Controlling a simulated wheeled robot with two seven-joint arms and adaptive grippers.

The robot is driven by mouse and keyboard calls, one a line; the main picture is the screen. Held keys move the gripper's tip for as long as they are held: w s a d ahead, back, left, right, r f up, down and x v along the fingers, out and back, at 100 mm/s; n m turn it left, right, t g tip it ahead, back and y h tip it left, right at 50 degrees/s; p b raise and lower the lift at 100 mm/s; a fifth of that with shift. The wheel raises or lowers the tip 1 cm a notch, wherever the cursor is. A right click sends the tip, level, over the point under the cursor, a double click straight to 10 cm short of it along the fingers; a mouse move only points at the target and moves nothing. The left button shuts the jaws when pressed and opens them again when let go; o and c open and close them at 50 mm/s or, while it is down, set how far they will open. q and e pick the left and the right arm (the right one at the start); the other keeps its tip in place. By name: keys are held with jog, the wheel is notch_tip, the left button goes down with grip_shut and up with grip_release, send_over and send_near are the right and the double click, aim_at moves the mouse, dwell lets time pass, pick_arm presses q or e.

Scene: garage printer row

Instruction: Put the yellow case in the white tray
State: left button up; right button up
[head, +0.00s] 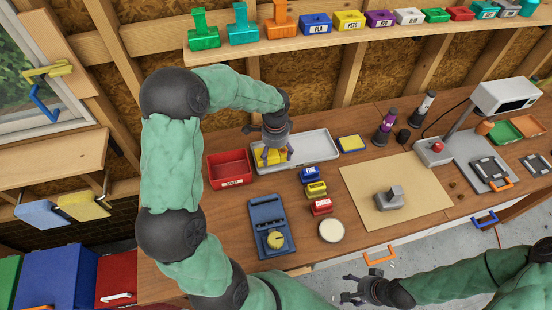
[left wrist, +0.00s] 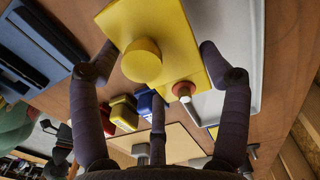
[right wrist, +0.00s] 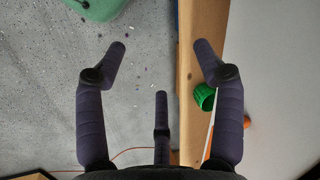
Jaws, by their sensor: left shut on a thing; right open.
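The yellow case (head: 262,157) is in my left gripper (head: 276,148), at the left end of the white tray (head: 318,148). In the left wrist view the yellow case (left wrist: 172,28) has a round yellow knob and a small red-and-white button, and the fingers of my left gripper (left wrist: 158,55) close on its sides. The white tray (left wrist: 245,75) shows behind and to the right of it there. I cannot tell whether the case touches the tray floor. My right gripper (head: 350,287) is open and empty in front of the bench; its spread fingers (right wrist: 160,55) show over the floor.
A red bin (head: 229,168) stands just left of the tray. A blue device (head: 268,222), small blue, yellow and red blocks and a round white lid (head: 331,230) are in front. A yellow-and-blue pad (head: 351,144) lies right of the tray. The tray's right part is bare.

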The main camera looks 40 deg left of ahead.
aim_at(276, 153)
pick_arm(q)
jog(key=shift+w+a+f, duration=0.1)
jog(key=shift+w+f, duration=0.15)
jog(key=shift+f, duration=0.05)
jog(key=shift+w+a+f+b, duration=0.15)
jog(key=shift+f+b, duration=0.2)
jog(key=shift+f, duration=1.35)
jog(key=shift+f, duration=0.15)
jog(key=o, duration=1.2)
jog(key=shift+o, duration=0.2)
jog(key=shift+r, duration=0.25)
notch_tip(276, 153, up, 12)
jog(key=shift+f+p, duration=0.1)
jog(key=shift+p, duration=0.9)
